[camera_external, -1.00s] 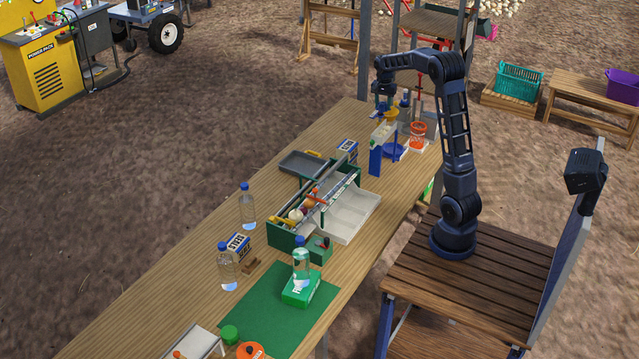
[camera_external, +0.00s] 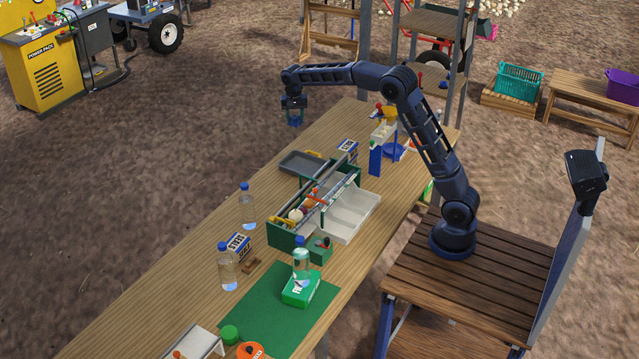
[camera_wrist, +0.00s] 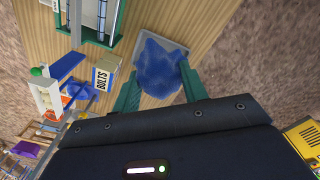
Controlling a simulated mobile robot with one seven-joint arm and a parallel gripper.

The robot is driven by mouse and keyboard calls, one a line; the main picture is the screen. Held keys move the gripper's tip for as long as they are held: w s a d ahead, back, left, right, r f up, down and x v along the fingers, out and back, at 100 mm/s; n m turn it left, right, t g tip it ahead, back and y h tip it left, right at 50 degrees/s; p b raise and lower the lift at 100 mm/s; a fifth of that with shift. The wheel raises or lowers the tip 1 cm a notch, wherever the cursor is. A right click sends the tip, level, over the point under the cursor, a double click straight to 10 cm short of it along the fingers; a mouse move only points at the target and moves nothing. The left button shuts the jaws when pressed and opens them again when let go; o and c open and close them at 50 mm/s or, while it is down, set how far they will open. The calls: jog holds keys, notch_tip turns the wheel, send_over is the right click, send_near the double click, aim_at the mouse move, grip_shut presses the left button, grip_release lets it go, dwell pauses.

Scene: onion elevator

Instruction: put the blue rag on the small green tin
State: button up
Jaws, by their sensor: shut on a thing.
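The blue rag (camera_wrist: 160,68) is a crumpled bundle between the green fingers of my gripper (camera_wrist: 158,80) in the wrist view. My gripper is shut on it. In the external view my gripper (camera_external: 294,117) hangs in the air over the far left edge of the table, and the rag is small and hard to make out there. A small round green thing (camera_external: 229,334), which looks like the small green tin, stands at the near end of the table, beside an orange round thing (camera_external: 250,350). It is far from my gripper.
A green toolbox (camera_external: 287,238) with white trays stands mid-table. A grey tray (camera_external: 300,163) and a bolts box (camera_external: 347,150) lie beyond it. Clear bottles (camera_external: 228,268) stand on the left; another (camera_external: 301,264) stands on a green box by the green mat (camera_external: 262,305).

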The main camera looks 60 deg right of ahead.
jog(key=w+a+n, duration=0.3)
jog(key=a+n, duration=0.1)
jog(key=a, duration=3.3)
jog(key=n, duration=0.7)
send_over(229, 332)
notch_tip(229, 332, down, 8)
notch_tip(229, 332, down, 21)
jog(key=shift+r, duration=0.2)
jog(key=shift+f, duration=0.4)
